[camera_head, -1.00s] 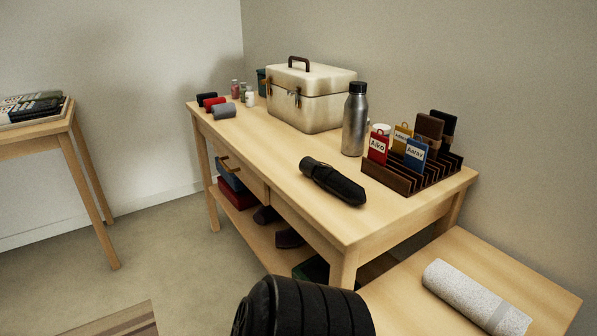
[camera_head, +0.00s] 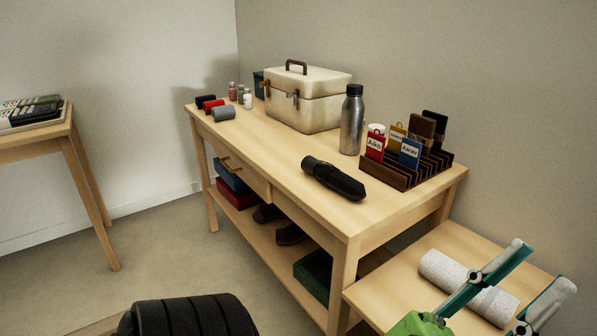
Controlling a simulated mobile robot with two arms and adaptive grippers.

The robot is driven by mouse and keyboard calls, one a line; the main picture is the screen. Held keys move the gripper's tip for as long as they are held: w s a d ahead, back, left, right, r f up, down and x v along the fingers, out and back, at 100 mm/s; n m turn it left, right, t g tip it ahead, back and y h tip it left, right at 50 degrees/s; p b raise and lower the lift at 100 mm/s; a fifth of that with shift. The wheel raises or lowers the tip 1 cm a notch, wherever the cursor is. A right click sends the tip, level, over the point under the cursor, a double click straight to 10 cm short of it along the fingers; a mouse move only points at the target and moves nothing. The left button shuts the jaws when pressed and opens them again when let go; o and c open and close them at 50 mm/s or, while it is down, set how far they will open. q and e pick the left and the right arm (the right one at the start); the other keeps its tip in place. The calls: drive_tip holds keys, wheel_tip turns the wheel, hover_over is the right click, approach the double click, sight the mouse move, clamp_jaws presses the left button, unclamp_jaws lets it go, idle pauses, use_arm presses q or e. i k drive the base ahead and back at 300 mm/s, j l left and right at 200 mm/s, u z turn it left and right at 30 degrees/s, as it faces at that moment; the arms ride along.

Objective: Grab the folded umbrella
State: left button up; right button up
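The folded umbrella (camera_head: 333,180) is black and lies on its side on the wooden table, near the front edge towards the right end. It is fully visible and nothing touches it but the tabletop. My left gripper (camera_head: 541,266), with green and teal parts and pale fingertips, is at the lower right. Its fingers are spread apart with nothing held between them. It is well to the right of and nearer than the umbrella, in front of the lower side table. My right gripper is out of view.
A speckled grey roll (camera_head: 440,270) lies on the lower side table (camera_head: 385,296), partly hidden by my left gripper. Behind the umbrella stand a steel bottle (camera_head: 352,124), a dark slotted rack (camera_head: 388,176) with tags, and a cream case (camera_head: 305,109).

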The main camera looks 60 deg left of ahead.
sight(330, 177)
drive_tip(key=j+u, duration=0.1)
drive_tip(key=u, duration=0.3)
drive_tip(key=i+u, duration=0.15)
drive_tip(key=u, duration=0.2)
drive_tip(key=j+u, duration=0.15)
drive_tip(key=u, duration=0.25)
drive_tip(key=i+l, duration=0.05)
